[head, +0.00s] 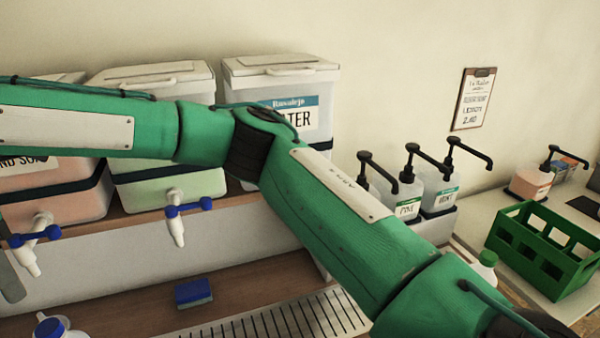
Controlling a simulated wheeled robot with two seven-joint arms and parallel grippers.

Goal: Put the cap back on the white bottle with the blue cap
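At the bottom left edge a white bottle (74,334) shows only in its upper part, with a round blue cap-like piece (50,328) at it. I cannot tell whether this piece is seated on the neck or lies beside it, as the frame cuts it off. My green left arm comes in from the left, bends at the middle and runs down to the lower right. Its gripper is outside the frame. My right gripper does not show.
Drums with blue-handled taps (176,215) stand on a shelf behind my arm. A blue sponge (193,292) and slotted drain grate (285,322) lie below. Pump bottles (438,195), a green crate (545,250) and a green-capped bottle (486,262) are at right.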

